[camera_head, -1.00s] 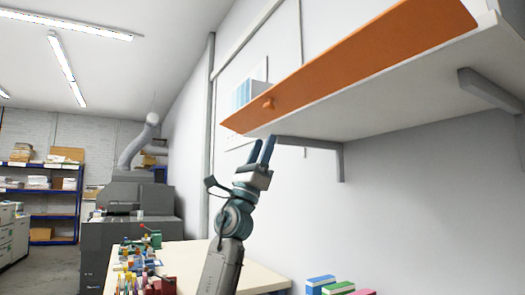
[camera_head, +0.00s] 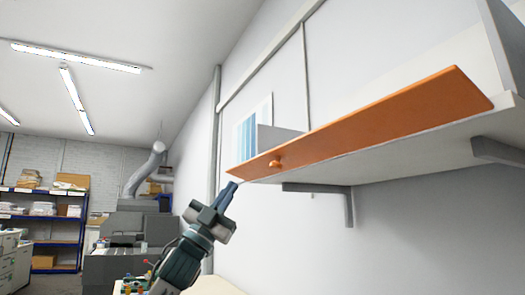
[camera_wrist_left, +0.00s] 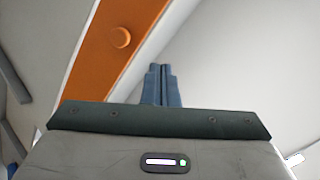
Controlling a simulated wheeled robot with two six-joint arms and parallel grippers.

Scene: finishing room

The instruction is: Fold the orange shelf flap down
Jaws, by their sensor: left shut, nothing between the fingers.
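The orange shelf flap (camera_head: 370,122) runs along the front of a white wall shelf at the upper right. It leans at a slant, and its small round orange knob (camera_head: 276,163) sits near its left end. The flap (camera_wrist_left: 97,62) and knob (camera_wrist_left: 121,38) also show in the left wrist view. My left gripper (camera_head: 231,187) is just below the flap's left end, pointing up. Its fingers (camera_wrist_left: 161,70) are together and empty, to the right of the flap in the wrist view. I cannot tell whether the fingertips touch the flap. My right gripper is out of view.
A white shelf divider (camera_head: 275,138) stands behind the flap, and a side panel (camera_head: 502,40) rises at the right. Grey brackets (camera_head: 322,189) hang under the shelf. A pale table (camera_head: 215,286) is low in front. The air below the shelf is clear.

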